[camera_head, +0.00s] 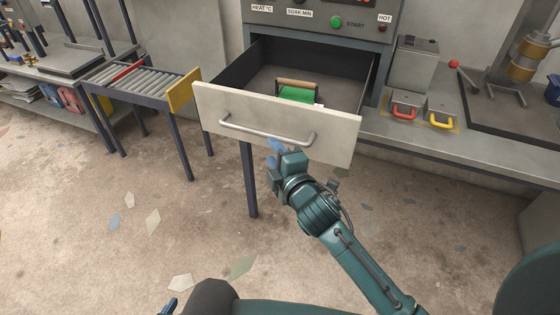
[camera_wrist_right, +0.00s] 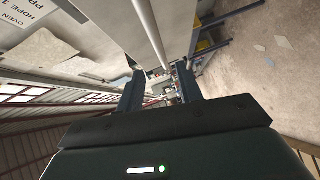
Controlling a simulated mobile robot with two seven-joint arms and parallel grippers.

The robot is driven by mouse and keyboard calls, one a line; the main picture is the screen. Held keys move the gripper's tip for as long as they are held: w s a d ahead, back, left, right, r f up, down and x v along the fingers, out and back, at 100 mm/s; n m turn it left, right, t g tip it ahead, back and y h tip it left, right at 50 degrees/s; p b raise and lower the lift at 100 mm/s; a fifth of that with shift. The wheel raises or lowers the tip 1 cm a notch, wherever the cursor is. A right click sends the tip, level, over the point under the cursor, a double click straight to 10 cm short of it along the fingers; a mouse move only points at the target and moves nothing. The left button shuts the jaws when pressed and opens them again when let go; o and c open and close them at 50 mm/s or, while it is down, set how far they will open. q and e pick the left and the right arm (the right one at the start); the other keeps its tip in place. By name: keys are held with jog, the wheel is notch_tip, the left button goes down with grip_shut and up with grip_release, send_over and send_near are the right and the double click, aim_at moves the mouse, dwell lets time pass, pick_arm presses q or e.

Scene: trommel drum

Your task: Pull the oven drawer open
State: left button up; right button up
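The oven drawer (camera_head: 225,108) stands pulled out from under the oven's control panel (camera_head: 320,24). Its pale front carries a grey bar handle (camera_head: 262,136). My right gripper (camera_head: 276,150) is at the drawer front, just below the handle's right half. In the right wrist view its two fingers (camera_wrist_right: 160,88) are spread apart, and the handle (camera_wrist_right: 150,30) runs between and beyond them with room on both sides. I see no grip on the bar. A small blue piece at the bottom edge may be my left gripper (camera_head: 171,304); its fingers cannot be made out.
Inside the drawer lies a green tool (camera_head: 298,94) with a wooden handle. A roller table (camera_head: 145,80) with a yellow end plate stands left. A bench (camera_head: 440,140) with red and yellow handles is at right. The floor before the drawer is open.

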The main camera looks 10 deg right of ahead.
jog(key=shift+v, duration=1.5)
jog(key=s+d+f+m+g, duration=0.1)
jog(key=s+f+m+g, duration=0.1)
jog(key=s+f+m, duration=0.5)
jog(key=s+d+f+m+g, duration=0.2)
jog(key=s+f+m, duration=0.6)
jog(key=s, duration=0.5)
notch_tip(320, 180, down, 2)
jog(key=shift+d+f+m+g, duration=0.1)
jog(key=shift+d+m+g, duration=0.2)
jog(key=shift+g, duration=0.4)
jog(key=shift+s, duration=0.25)
